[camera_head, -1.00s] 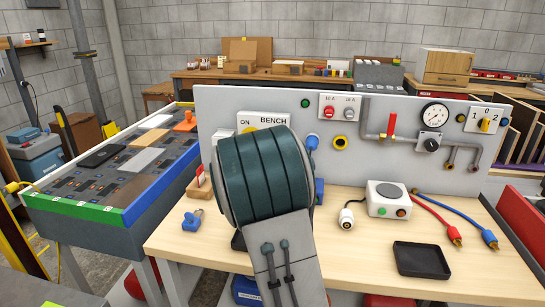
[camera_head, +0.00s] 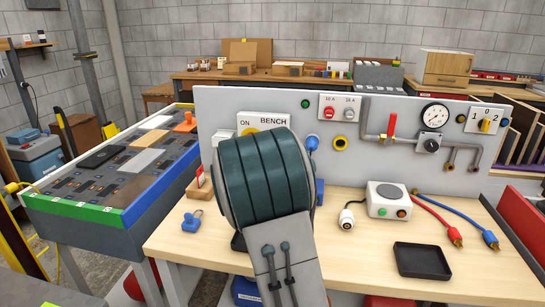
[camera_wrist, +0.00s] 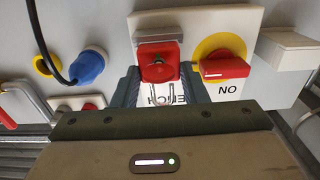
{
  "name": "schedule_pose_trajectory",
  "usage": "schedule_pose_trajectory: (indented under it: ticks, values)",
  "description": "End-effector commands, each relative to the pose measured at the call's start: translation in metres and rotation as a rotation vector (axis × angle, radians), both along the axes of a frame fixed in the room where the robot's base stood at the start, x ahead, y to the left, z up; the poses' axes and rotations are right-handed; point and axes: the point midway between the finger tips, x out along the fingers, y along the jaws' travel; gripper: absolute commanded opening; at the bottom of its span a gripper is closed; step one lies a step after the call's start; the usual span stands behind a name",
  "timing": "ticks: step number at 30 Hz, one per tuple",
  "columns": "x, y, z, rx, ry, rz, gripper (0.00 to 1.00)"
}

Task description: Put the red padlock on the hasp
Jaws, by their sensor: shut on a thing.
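The red padlock (camera_wrist: 158,62) is between the two fingers of my gripper (camera_wrist: 159,76) in the wrist view, in front of the white BENCH switch plate (camera_wrist: 238,18). My gripper is shut on it. That view is turned over, so the padlock's silver shackle points down in the picture, over the lettering. A grey metal bracket (camera_wrist: 160,37), perhaps the hasp, shows just above the red body. I cannot tell whether the shackle is around anything. In the head view my arm hides gripper and padlock; the white plate (camera_head: 266,119) shows partly behind it.
A red switch handle on a yellow disc (camera_wrist: 222,52) is close beside the gripper. A blue plug (camera_wrist: 88,66) with a black cable is on the other side. A blue padlock (camera_head: 191,223) lies on the bench (camera_head: 215,243); a black tray (camera_head: 422,261) is at the right.

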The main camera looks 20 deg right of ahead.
Motion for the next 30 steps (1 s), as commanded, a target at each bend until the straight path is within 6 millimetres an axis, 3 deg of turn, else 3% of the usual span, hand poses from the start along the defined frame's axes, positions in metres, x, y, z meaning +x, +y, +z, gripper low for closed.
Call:
schedule_pose_trajectory:
  ticks: [28, 29, 30]
  values:
    - [0.017, -0.013, 0.000, -0.001, -0.001, -0.001, 0.17]
    - [0.017, -0.013, 0.000, -0.001, -0.001, -0.001, 0.45]
    - [0.017, -0.013, 0.000, -0.001, -0.001, 0.000, 0.56]
